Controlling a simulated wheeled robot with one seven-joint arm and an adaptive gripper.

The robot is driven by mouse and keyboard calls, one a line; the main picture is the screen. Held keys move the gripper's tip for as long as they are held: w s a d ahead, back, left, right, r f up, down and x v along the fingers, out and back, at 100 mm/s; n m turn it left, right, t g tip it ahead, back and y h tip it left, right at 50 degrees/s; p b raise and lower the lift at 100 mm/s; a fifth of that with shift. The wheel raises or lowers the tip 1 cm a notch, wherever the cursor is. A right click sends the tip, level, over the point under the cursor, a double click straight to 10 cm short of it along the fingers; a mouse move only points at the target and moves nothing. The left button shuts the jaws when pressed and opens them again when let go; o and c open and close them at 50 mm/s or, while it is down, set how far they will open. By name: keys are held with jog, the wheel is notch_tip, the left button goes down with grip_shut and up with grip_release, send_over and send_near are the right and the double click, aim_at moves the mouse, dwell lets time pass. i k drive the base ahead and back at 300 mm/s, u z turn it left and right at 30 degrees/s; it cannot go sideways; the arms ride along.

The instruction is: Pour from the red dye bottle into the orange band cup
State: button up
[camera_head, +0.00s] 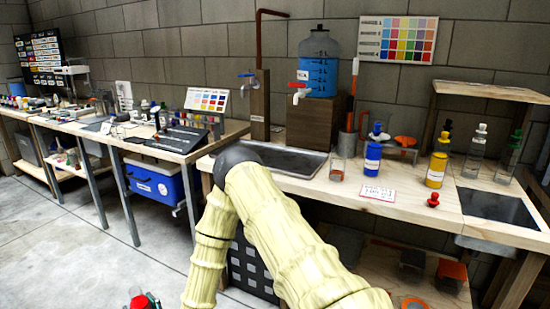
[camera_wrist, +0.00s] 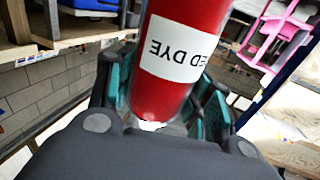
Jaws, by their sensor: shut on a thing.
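The red dye bottle (camera_wrist: 180,55) is between the teal fingers of my gripper (camera_wrist: 163,100) in the wrist view. Its white label shows part of the words "RED DYE", upside down in that view. In the head view, a small red and teal part of the bottle and my gripper (camera_head: 141,301) shows at the bottom edge, left of my arm. A clear cup (camera_head: 337,169) with an orange-red tint near its base stands on the right bench, beside the sink; it looks like the orange band cup. My gripper is low and well apart from it. The bottle's mouth is not clearly visible.
A blue bottle (camera_head: 372,157) and a yellow bottle (camera_head: 437,163) stand right of the cup, with a card (camera_head: 378,193) in front. A red stopper (camera_head: 433,200) lies near the bench edge. The sink (camera_head: 285,160) and water jug (camera_head: 318,66) are left and behind.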

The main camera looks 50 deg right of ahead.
aim_at(339, 151)
jog(key=u, duration=0.8)
jog(key=i, duration=1.9)
jog(key=z, duration=2.85)
